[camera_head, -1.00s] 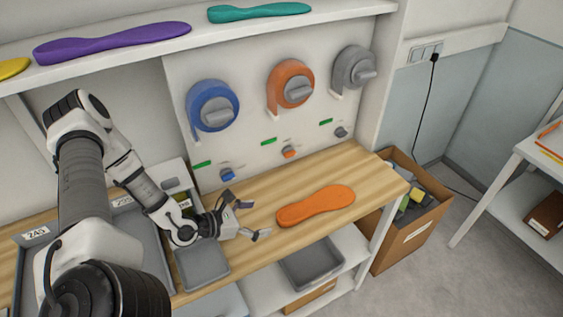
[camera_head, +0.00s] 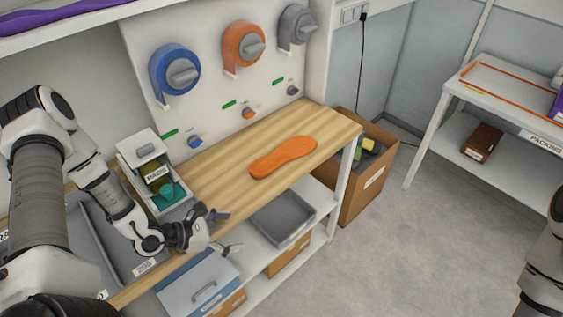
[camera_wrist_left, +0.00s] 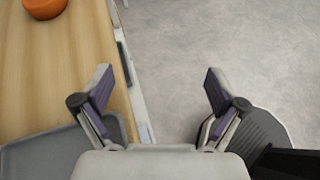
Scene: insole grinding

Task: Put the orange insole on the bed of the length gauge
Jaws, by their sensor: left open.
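The orange insole (camera_head: 284,157) lies flat on the wooden bench, near its right end. Its end also shows at the top left of the left wrist view (camera_wrist_left: 45,8). My left gripper (camera_head: 226,232) is open and empty near the bench's front edge, in front and to the left of the insole, not touching it. In the left wrist view, its spread fingers (camera_wrist_left: 158,85) have grey floor between them. I cannot identify the length gauge for certain. My right gripper is out of view; only part of the right arm shows at the right edge.
The wooden bench (camera_head: 225,173) is clear around the insole. A PADS box (camera_head: 150,150) stands left of it. A grey bin (camera_head: 284,222) sits on the shelf below. A carton (camera_head: 366,185) stands right of the bench. A white table (camera_head: 490,97) with an orange-edged frame is farther right.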

